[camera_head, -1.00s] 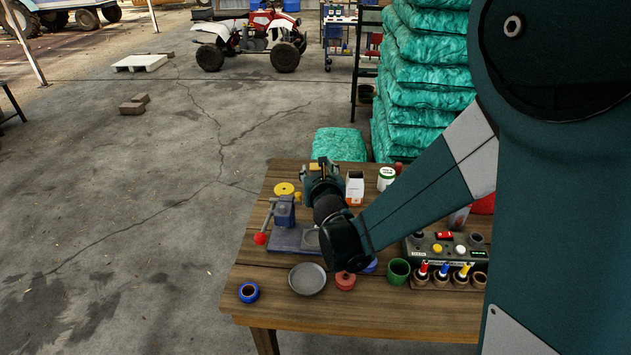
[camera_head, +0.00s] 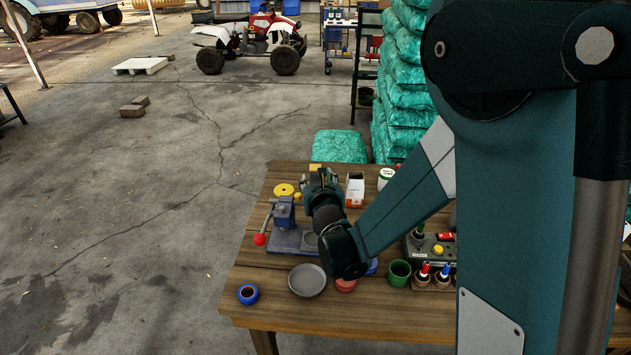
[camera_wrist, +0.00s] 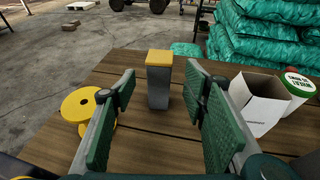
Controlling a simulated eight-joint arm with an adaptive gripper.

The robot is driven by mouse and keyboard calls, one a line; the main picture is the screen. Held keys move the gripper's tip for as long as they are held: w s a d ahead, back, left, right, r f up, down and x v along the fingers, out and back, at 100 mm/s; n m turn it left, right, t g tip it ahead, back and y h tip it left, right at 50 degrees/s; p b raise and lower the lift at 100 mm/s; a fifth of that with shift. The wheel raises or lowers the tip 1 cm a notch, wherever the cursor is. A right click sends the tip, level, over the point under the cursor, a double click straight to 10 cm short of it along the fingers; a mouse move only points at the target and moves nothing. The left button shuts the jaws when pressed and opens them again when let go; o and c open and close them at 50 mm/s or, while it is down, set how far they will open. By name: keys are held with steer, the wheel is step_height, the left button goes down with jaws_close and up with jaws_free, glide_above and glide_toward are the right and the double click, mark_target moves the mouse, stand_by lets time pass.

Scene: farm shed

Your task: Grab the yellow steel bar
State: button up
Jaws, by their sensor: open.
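The steel bar (camera_wrist: 159,82) stands upright on the wooden table, a grey block with a yellow top. In the head view only its yellow top (camera_head: 316,167) shows, just beyond my gripper (camera_head: 319,180), which hides the rest. In the wrist view my gripper (camera_wrist: 160,98) is open, with its green-padded fingers to the left and right of the bar. The bar appears between and a little beyond the fingertips, with visible gaps on both sides. I see no contact.
A yellow disc (camera_wrist: 82,106) on a spool stands left of the fingers. A white open box (camera_wrist: 257,103) and a white can with a green lid (camera_wrist: 291,92) stand to the right. A vise-like press (camera_head: 284,213) and a grey dish (camera_head: 307,280) are nearer on the table (camera_head: 290,318).

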mark_target(316, 175)
steer(key=shift+b+x, duration=0.45)
steer(key=shift+x, duration=2.6)
steer(key=shift+c, duration=0.5)
steer(key=c, duration=1.1)
